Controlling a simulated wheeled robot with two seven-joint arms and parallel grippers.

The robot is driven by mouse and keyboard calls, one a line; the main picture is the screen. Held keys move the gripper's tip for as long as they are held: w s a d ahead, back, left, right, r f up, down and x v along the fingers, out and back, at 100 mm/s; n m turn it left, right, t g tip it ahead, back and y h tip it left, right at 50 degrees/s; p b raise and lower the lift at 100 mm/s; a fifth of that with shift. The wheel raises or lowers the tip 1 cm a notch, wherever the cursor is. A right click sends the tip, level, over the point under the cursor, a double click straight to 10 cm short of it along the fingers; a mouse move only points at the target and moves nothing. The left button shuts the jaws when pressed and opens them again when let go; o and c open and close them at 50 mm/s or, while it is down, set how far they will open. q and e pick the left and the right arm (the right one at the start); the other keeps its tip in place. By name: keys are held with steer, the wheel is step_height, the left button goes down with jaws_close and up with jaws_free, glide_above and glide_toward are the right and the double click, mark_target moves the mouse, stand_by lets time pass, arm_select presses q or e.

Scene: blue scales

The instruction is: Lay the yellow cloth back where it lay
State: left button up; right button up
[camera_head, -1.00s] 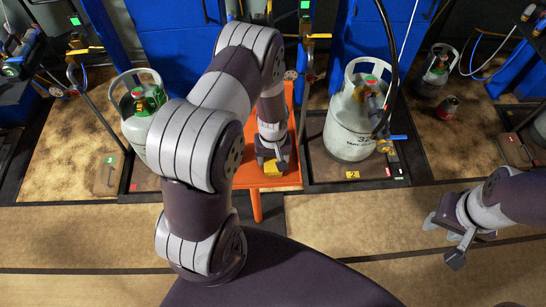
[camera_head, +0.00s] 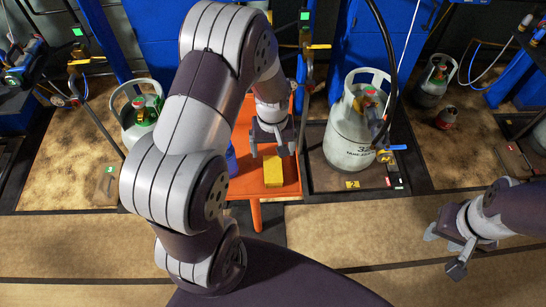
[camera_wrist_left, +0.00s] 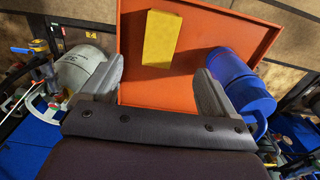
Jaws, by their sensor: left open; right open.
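The yellow cloth (camera_head: 273,170) lies as a folded block on the orange table (camera_head: 240,187), near its front edge. It also shows in the left wrist view (camera_wrist_left: 162,38), flat on the orange top (camera_wrist_left: 205,45). My left gripper (camera_head: 272,150) is open and empty, just behind the cloth and apart from it. In the left wrist view its two fingers (camera_wrist_left: 160,85) stand wide apart with nothing between them. My right gripper (camera_head: 447,248) is open and empty over the floor at the right, far from the table.
A blue container (camera_wrist_left: 240,85) stands on the orange table beside the cloth, mostly hidden by my left arm in the head view. A large grey gas cylinder (camera_head: 347,135) stands right of the table. Another cylinder (camera_head: 140,115) stands to the left.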

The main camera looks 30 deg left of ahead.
arm_select(q)
steer(key=s+d+r+m+t, duration=0.1)
steer(key=s+d+r+m, duration=0.4)
steer(key=s+r, duration=0.3)
step_height(320, 180, up, 2)
steer(key=shift+s+d+r+m, duration=0.15)
steer(key=shift+s+m, duration=0.25)
steer(key=shift+m, duration=0.4)
